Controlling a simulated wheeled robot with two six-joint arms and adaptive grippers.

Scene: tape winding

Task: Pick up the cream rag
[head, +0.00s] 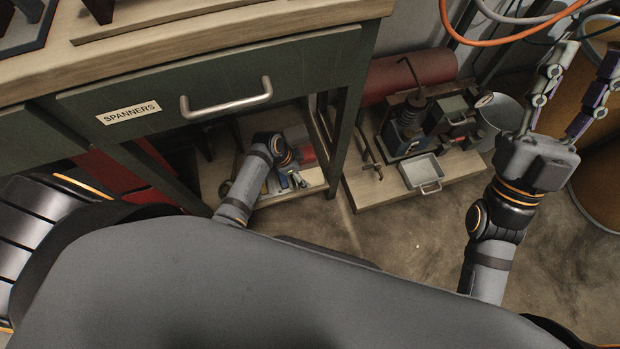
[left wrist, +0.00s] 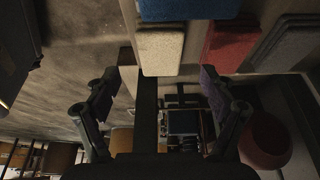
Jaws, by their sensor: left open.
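A folded cream rag (left wrist: 160,54) shows in the left wrist view, below a blue folded cloth (left wrist: 188,9) and left of a red one (left wrist: 231,42). My left gripper (left wrist: 157,82) is open, with its two fingers apart on either side of the cream rag's near end. I cannot tell whether the fingers touch it. My right gripper (head: 578,72) is raised at the right, open and empty.
Bare floor lies in front.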

